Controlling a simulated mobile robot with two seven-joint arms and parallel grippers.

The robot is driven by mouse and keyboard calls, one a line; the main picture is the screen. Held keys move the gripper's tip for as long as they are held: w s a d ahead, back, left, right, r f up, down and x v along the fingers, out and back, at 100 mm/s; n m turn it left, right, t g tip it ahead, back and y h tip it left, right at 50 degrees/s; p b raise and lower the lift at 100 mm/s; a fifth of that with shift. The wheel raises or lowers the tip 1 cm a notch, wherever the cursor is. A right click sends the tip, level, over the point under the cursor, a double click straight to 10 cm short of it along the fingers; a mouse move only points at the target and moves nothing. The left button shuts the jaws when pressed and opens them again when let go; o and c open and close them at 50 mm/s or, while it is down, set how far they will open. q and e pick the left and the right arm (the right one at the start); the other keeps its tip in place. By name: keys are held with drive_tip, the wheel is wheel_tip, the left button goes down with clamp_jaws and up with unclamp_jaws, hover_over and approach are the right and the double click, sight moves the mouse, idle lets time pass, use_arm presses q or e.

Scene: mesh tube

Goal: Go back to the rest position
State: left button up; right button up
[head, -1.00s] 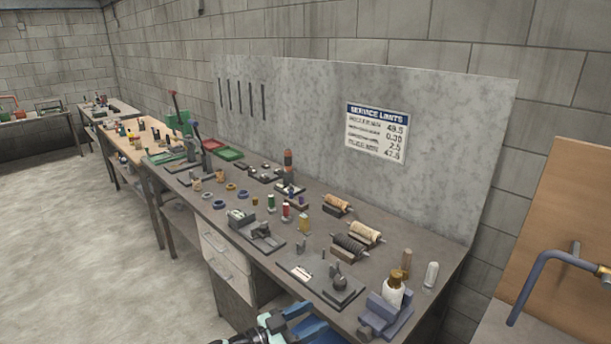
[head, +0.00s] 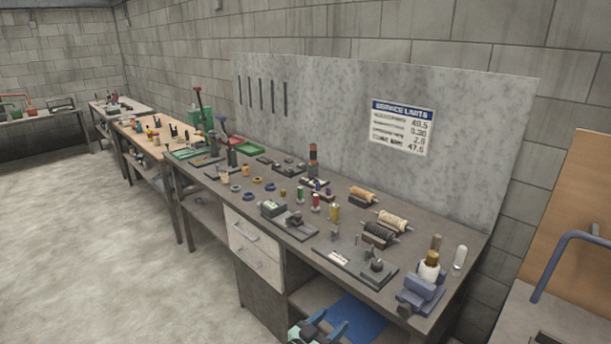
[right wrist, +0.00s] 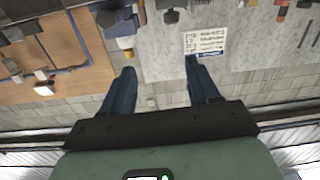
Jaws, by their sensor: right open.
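My right gripper (head: 318,328) shows at the bottom edge of the head view, in front of the workbench (head: 340,232) and below its top. In the right wrist view its two dark blue fingers (right wrist: 160,72) stand wide apart with nothing between them. The gripper is open and touches nothing that I can see. My left gripper is in neither view now.
The bench top carries several small parts, spools and blocks, with a blue stand holding a white bottle (head: 429,268) at the right end. A sign (head: 401,126) hangs on the grey back panel. Open floor (head: 90,230) lies at left.

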drive_tip(key=d+f+n+y, duration=0.3)
drive_tip(key=d+f+y, duration=0.2)
drive_tip(key=f, duration=0.7)
drive_tip(key=s+d+f+n+g+y, duration=0.1)
drive_tip(key=s+d+f+g+y, duration=0.15)
drive_tip(key=s+f, duration=0.35)
drive_tip(key=s+d+f+n+g+y, duration=0.1)
drive_tip(key=s+f+y, duration=0.3)
drive_tip(key=f, duration=0.5)
drive_tip(key=s+f+g+y, duration=0.1)
drive_tip(key=s+g, duration=0.2)
drive_tip(key=s, duration=0.7)
drive_tip(key=s+a+f+g+y, duration=0.1)
drive_tip(key=s+f+g+y, duration=0.1)
drive_tip(key=s, duration=0.8)
drive_tip(key=s+a+f+g+y, duration=0.1)
drive_tip(key=s+g, duration=0.4)
drive_tip(key=s, duration=0.5)
drive_tip(key=shift+s+f+m, duration=0.15)
drive_tip(key=shift+f+m, duration=0.25)
drive_tip(key=shift+f, duration=0.05)
drive_tip(key=shift+y, duration=0.25)
